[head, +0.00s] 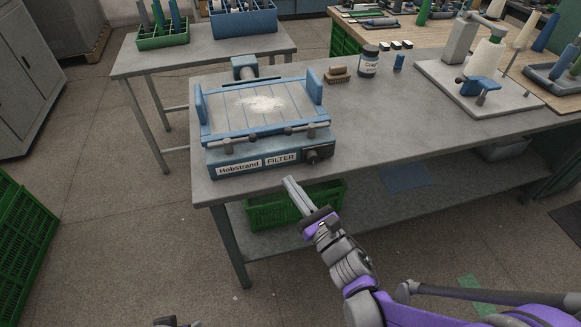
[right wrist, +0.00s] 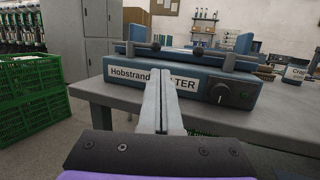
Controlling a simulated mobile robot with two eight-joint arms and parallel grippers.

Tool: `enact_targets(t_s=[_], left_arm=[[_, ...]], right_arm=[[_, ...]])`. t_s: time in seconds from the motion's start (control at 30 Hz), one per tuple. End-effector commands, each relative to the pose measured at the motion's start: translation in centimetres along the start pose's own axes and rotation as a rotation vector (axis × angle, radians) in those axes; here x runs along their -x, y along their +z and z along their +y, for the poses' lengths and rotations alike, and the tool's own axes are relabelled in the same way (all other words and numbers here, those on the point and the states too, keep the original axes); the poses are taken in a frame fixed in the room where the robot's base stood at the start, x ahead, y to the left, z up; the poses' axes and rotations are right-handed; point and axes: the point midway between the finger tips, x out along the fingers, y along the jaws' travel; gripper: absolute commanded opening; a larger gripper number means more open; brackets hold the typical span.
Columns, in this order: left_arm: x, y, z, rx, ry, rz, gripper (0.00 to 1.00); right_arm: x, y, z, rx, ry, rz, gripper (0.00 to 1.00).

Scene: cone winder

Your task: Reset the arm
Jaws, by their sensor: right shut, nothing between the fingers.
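My right gripper (head: 289,183) is shut and empty. Its two grey fingers lie side by side and point at the front of the Hobstrand filter unit (head: 235,169). In the right wrist view the shut fingers (right wrist: 162,78) overlap the filter unit's label in the picture. The blue unit (right wrist: 205,80) has a black knob at its right and white powder on its slatted top. In the head view, the cone winder (head: 478,82) stands at the right of the bench, with a cream cone and a blue arm part.
A grey bench (head: 380,125) carries the filter, a brush (head: 337,74) and a dark jar (head: 368,61). A green crate (head: 263,212) sits on the shelf below, near my right gripper. Another green crate (head: 22,225) stands at the left. The floor between is clear.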

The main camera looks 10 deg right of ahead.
Motion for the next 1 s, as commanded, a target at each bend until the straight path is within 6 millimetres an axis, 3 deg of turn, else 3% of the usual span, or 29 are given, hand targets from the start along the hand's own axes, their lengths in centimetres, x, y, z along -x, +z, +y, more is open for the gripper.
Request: enact_targets(t_s=[0.2,0.43,0.57,0.77,0.9,1.0], left_arm=[[0.0,0.0,0.0,0.0,0.0,0.0,0.55],[0.0,0.0,0.0,0.0,0.0,0.0,0.55],[0.0,0.0,0.0,0.0,0.0,0.0,0.55],[0.0,0.0,0.0,0.0,0.0,0.0,0.55],[0.0,0.0,0.0,0.0,0.0,0.0,0.55],[0.0,0.0,0.0,0.0,0.0,0.0,0.55]], right_arm=[[1.5,-0.1,0.9,0.0,0.0,0.0,0.0],[1.6,-0.1,0.8,-0.011,-0.005,0.003,0.0],[1.8,-0.2,-0.5,-0.164,-0.073,0.042,0.0],[3.9,-2.0,-4.6,-0.81,-0.39,0.141,0.0],[7.3,-4.2,-6.2,-1.333,-0.696,0.142,0.0],[10.6,-5.8,-6.1,-1.685,-0.942,0.094,0.0]])
